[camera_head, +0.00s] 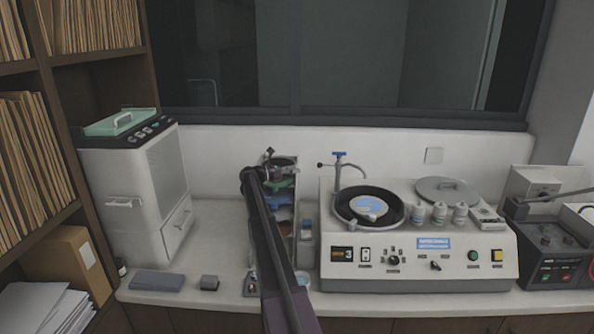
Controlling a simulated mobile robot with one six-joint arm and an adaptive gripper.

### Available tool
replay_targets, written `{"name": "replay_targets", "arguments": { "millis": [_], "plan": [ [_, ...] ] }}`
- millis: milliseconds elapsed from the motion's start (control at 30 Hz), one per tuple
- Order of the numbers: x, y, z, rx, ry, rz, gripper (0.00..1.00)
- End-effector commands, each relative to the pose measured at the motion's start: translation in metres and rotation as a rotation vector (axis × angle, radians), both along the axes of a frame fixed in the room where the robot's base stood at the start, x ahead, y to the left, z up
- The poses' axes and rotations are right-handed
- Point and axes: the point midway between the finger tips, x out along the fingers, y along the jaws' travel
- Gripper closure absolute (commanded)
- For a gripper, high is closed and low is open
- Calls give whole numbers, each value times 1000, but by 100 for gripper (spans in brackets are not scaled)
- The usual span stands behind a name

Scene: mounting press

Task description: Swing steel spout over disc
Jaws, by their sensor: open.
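The steel spout (338,180) is a thin pipe with a blue handle (340,154) on top. It rises at the back left of the white polishing machine (340,248), beside the black-rimmed bowl. A short arm with a dark knob points left and a curved part reaches right. The disc (371,206) lies in the bowl, dark with a pale blue and white patch in its middle. My gripper (276,170) is at the far end of my arm, left of the spout and apart from it. It is open; its fingers are small and hard to make out.
A narrow rack (284,215) with coloured items stands behind my arm, left of the machine. A round grey lid (447,190) and several small white bottles (439,213) sit on the machine's right. A white cabinet unit (135,190) stands left. The counter (215,235) between has free room.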

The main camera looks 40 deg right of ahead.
Motion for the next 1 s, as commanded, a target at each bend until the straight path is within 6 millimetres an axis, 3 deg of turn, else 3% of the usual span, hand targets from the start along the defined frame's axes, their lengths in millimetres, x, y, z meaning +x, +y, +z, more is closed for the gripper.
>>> {"name": "replay_targets", "arguments": {
  "millis": [167,400,667,1000],
  "plan": [
    [0,0,0,0,0,0,32],
    [-4,1,-2,8,30,10,100],
    [-23,10,-9,57,235,70,100],
    [-58,29,-21,128,727,178,100]
  ]
}}
